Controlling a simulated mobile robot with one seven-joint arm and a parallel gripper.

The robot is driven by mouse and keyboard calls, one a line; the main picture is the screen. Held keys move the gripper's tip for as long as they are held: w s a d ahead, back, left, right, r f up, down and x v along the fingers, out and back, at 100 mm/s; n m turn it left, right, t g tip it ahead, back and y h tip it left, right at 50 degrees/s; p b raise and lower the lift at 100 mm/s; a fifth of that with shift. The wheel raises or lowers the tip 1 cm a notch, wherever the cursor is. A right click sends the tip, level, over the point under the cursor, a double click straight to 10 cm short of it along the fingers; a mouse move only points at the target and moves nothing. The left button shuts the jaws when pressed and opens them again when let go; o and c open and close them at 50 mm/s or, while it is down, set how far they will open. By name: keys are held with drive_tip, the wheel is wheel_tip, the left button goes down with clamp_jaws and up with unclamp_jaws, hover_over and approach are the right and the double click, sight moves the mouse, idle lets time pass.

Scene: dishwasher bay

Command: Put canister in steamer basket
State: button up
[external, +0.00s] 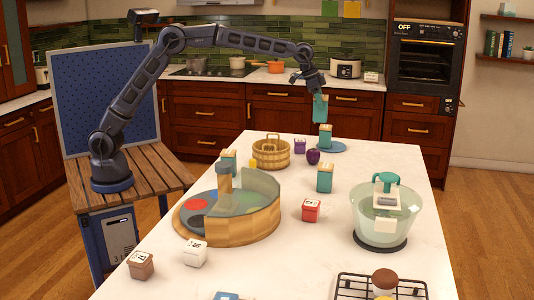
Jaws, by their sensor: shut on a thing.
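My gripper (314,90) is shut on a teal canister (320,108) and holds it up above the far right part of the white counter. The fingertips are small and partly hidden at this distance. A round wooden basket (271,158) with a handle, which looks like the steamer basket, stands on the counter to the left of and below my gripper in the picture. Similar teal canisters with pale tops stand on the counter: one (325,138) by a blue plate, one (324,180) mid-counter, and one (228,155) behind a large round wooden tray.
The divided wooden tray (256,226) has a clear curved wall. A purple box (299,146) and a purple round item (313,157) sit between basket and blue plate (339,147). A red box (311,211), glass bowl (372,222) and wire rack (350,289) are nearer.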

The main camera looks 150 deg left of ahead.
drive_tip(key=s+d+r, duration=0.2)
drive_tip(key=s+d, duration=1)
drive_tip(key=s, duration=0.5)
drive_tip(key=shift+m, duration=0.3)
drive_tip(key=f, duration=2)
drive_tip(key=shift+s+d, duration=0.15)
drive_tip(key=shift+d, duration=0.1)
drive_tip(key=shift+f, duration=0.25)
drive_tip(key=o, duration=1.1)
drive_tip(key=shift+r, duration=0.1)
drive_tip(key=v, duration=1.2)
drive_tip(key=shift+s+a+r, duration=0.1)
drive_tip(key=shift+s, duration=0.1)
